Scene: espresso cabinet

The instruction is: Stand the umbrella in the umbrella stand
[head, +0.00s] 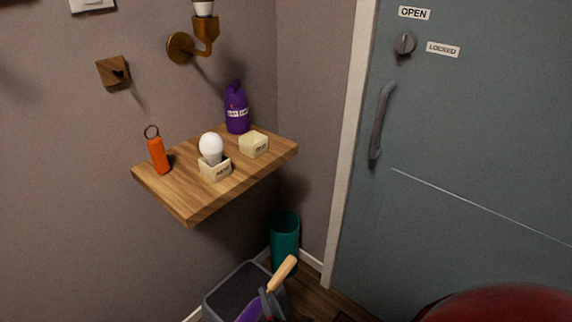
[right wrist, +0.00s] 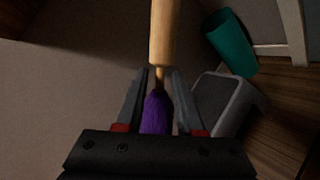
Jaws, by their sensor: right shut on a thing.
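The umbrella has a light wooden handle (head: 283,272) and a purple body (head: 250,309). It is tilted in the head view, with the handle up to the right. My right gripper (head: 268,298) is shut on it just below the handle. In the right wrist view the handle (right wrist: 164,35) runs up past the fingers (right wrist: 160,85), with purple cloth (right wrist: 157,115) between them. A teal cylinder, seemingly the umbrella stand (head: 285,236), is on the floor in the corner beyond the handle, apart from it. It also shows in the right wrist view (right wrist: 230,42). My left gripper is not in view.
A grey bin-like box (head: 230,292) stands on the floor before the stand, close to the umbrella. A wooden wall shelf (head: 188,199) juts out above, holding a bulb (head: 211,147), an orange key fob (head: 158,155) and a purple bottle (head: 236,112). A blue-grey door (head: 470,150) is right.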

